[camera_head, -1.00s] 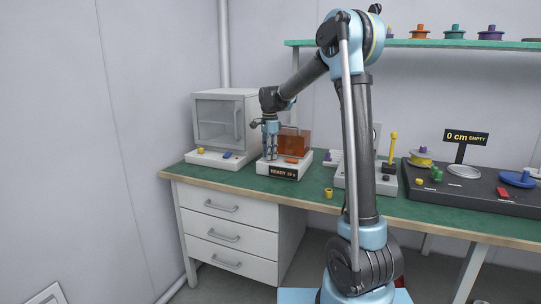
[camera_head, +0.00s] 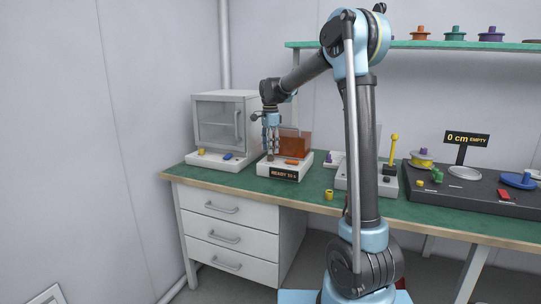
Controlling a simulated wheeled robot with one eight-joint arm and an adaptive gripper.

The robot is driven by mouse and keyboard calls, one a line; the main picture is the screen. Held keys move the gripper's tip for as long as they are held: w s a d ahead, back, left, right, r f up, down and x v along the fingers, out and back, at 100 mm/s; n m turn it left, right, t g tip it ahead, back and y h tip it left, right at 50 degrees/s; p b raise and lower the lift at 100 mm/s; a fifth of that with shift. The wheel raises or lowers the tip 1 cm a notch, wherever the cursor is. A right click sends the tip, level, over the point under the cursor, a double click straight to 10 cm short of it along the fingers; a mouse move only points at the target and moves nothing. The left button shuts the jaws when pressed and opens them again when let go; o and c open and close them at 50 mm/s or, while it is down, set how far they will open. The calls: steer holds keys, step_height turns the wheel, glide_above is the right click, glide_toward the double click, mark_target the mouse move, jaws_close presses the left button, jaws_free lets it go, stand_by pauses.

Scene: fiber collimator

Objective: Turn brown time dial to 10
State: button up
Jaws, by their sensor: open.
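The white device (camera_head: 304,162) stands on the green bench, with a dark display (camera_head: 284,174) on its front that reads "READY" and a small number, too blurred to read surely. My gripper (camera_head: 271,154) points down over the left part of this device, its jaws open. The brown time dial is at or under the fingertips and mostly hidden by them; I cannot tell whether they touch it. An orange button (camera_head: 292,162) and an upright orange-brown cover (camera_head: 295,143) are on the device, right of my gripper.
A white oven-like cabinet (camera_head: 222,128) with yellow and blue controls stands close left. A yellow fitting (camera_head: 329,194) lies near the bench's front edge. A grey device with a yellow lever (camera_head: 393,150) and a dark station (camera_head: 474,196) reading "0 cm EMPTY" stand right.

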step_height(320, 180, up, 8)
steer(key=shift+r, duration=0.15)
stand_by(0.4)
steer(key=s+d+f+n+t, duration=0.1)
steer(key=s+d+f+n, duration=0.15)
steer(key=s+d, duration=0.65)
steer(key=s+d+f+n, duration=0.2)
steer(key=s+d+n, duration=0.2)
steer(key=s+d, duration=0.5)
steer(key=s+d+f+n, duration=0.3)
steer(key=s+f, duration=0.6)
steer(key=s, duration=0.2)
steer(key=s+d+f+n+t, duration=0.1)
steer(key=s+d+f+n, duration=0.2)
steer(key=s+f, duration=0.7)
steer(key=shift+s+d+n, duration=0.3)
steer(key=shift+s+n, duration=0.05)
steer(key=shift+s, duration=0.55)
